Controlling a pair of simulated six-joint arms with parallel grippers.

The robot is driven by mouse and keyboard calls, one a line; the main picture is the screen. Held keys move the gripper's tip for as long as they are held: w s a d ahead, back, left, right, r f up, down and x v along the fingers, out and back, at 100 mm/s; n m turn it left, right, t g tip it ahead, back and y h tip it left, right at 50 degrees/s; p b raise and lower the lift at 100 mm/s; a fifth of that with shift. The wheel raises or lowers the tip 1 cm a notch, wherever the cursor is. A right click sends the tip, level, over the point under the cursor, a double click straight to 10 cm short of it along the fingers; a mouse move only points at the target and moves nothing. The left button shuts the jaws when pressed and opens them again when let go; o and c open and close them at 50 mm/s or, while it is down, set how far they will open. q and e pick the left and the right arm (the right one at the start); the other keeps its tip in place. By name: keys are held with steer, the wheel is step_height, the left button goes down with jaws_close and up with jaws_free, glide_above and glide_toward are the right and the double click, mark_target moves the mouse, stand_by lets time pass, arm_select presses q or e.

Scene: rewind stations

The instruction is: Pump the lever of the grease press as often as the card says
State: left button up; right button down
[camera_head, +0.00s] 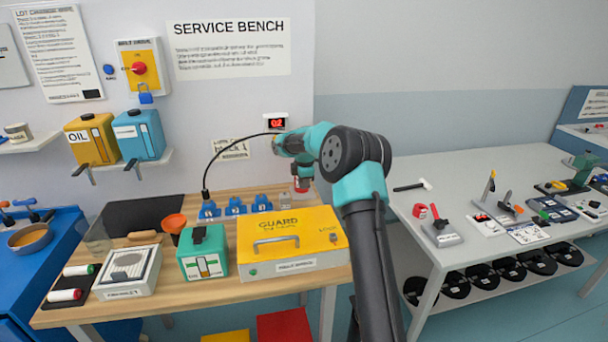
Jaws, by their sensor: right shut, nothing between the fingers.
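My right arm reaches up from the bottom and bends over the back of the wooden bench. My right gripper (301,184) points down at the bench's back right, behind the yellow guard box; it is small, and its fingers look shut and empty. A display (277,122) with red digits that look like "02" is on the wall just above my wrist. A small card (230,149) hangs on the wall to its left, crossed by a black hose; its text is too small to read surely. I cannot make out the grease press or its lever for certain. My left gripper is not in view.
The yellow guard box (290,262) fills the bench's front right. A green box (203,258), an orange funnel (174,222) and several blue blocks stand left of it. The white table (400,172) at right holds several lever tools, with black discs beneath.

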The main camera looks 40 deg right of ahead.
steer(key=s+a+r, duration=0.1)
steer(key=r, duration=0.5)
steer(key=s+a+r, duration=0.1)
steer(key=s+r, duration=0.1)
steer(key=r, duration=0.5)
steer(key=shift+s+r, duration=0.25)
steer(key=shift+d, duration=0.1)
